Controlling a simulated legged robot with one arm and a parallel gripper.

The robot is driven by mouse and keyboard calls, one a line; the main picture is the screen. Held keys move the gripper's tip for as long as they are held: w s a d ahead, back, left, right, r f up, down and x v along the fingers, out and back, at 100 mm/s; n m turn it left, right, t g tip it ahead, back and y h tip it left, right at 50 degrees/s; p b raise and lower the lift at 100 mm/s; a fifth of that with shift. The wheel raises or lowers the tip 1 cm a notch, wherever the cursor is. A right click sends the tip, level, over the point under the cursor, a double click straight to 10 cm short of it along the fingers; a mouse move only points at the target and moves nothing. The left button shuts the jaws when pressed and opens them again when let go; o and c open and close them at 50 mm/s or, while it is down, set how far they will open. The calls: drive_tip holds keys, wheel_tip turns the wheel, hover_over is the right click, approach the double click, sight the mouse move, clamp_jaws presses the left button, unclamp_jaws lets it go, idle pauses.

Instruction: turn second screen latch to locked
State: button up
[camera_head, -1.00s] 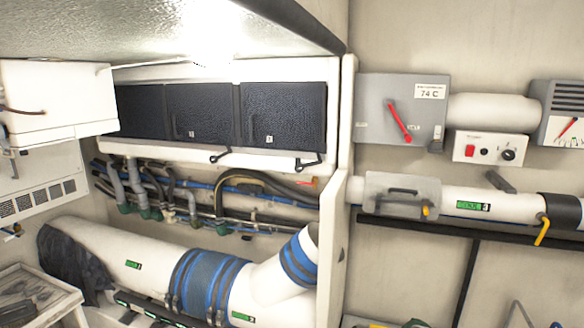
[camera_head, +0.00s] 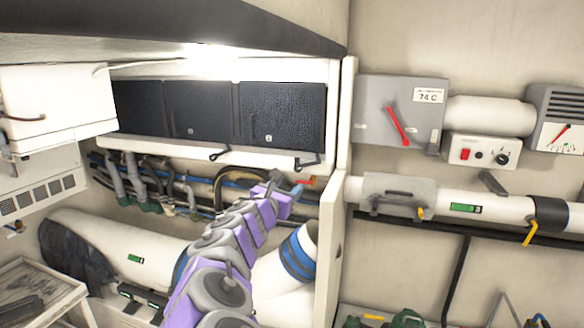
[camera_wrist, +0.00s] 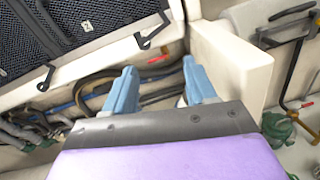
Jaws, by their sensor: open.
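Three dark mesh screens sit in a white frame. The right screen (camera_head: 283,117) bears a small label, which reads as 2 in the wrist view (camera_wrist: 86,27). A black bent latch (camera_head: 308,162) hangs at its lower right edge; the wrist view shows this latch (camera_wrist: 152,36) at the top middle. Another black latch (camera_head: 220,154) sits under the middle screen (camera_head: 200,112), also in the wrist view (camera_wrist: 45,79). My gripper (camera_head: 283,187) is open and empty, just below the right latch and apart from it; its blue fingers (camera_wrist: 160,88) stand apart in the wrist view.
Hoses (camera_head: 235,178) and a small red lever (camera_head: 305,181) lie behind my gripper. A white upright panel (camera_head: 330,235) stands close on the right. A large white duct (camera_head: 110,248) runs below. A grey box with a red handle (camera_head: 398,122) is on the right wall.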

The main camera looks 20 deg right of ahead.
drive_tip(key=w+a+f+n+t+y, duration=0.1)
drive_tip(key=w+a+f+n, duration=0.1)
drive_tip(key=n, duration=0.1)
approach(297, 169)
drive_tip(key=x, duration=0.4)
drive_tip(key=shift+w+d+r+p, duration=0.1)
drive_tip(key=shift+w+d+p, duration=0.1)
drive_tip(key=shift+p, duration=0.1)
drive_tip(key=shift+x, duration=1.55)
drive_tip(key=shift+w+d, duration=0.25)
drive_tip(key=shift+w, duration=0.05)
clamp_jaws()
